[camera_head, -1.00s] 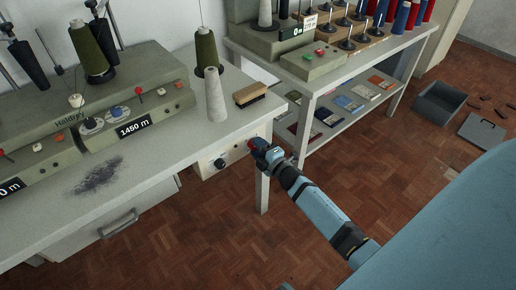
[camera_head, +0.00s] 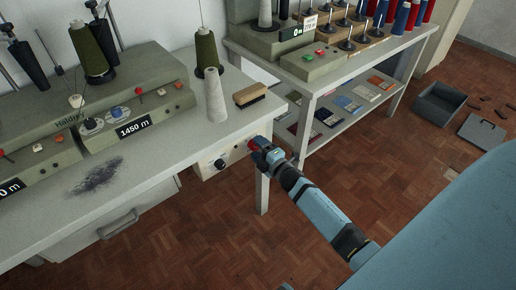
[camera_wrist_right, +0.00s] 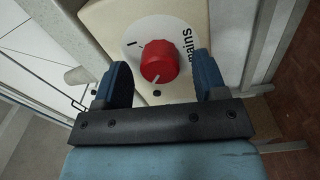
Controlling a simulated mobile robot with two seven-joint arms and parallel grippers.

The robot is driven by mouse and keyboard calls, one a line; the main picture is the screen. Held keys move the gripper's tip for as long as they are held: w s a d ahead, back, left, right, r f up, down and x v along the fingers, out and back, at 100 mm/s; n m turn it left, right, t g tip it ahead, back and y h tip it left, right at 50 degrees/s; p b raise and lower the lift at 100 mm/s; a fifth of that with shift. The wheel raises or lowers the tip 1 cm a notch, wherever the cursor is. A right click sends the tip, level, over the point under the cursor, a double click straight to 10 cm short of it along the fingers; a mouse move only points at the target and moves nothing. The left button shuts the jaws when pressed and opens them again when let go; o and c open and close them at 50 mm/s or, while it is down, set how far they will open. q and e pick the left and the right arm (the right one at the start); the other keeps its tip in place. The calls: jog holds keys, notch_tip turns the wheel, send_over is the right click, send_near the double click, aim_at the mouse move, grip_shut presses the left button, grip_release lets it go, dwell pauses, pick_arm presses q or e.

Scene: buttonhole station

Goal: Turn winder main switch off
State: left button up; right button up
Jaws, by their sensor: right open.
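The mains switch is a red round knob (camera_wrist_right: 159,61) on a white disc (camera_wrist_right: 186,27) marked "mains" and "I". In the head view, the right gripper (camera_head: 259,150) is at the front panel under the winder table's right end (camera_head: 238,126), largely covering the knob.
A black knob (camera_head: 220,163) sits on the same panel, left of the gripper. A grey cone (camera_head: 215,95) and a brush (camera_head: 251,95) stand on the table above. A shelf table (camera_head: 303,133) is close to the right. The floor in front is clear.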

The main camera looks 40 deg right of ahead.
pick_arm(q)
jog(key=shift+a+p, duration=0.15)
jog(key=shift+p, duration=0.4)
pick_arm(e)
jog(key=s+d, duration=0.1)
jog(key=s, duration=1.2)
jog(key=shift+s, duration=0.25)
jog(key=shift+f, duration=0.1)
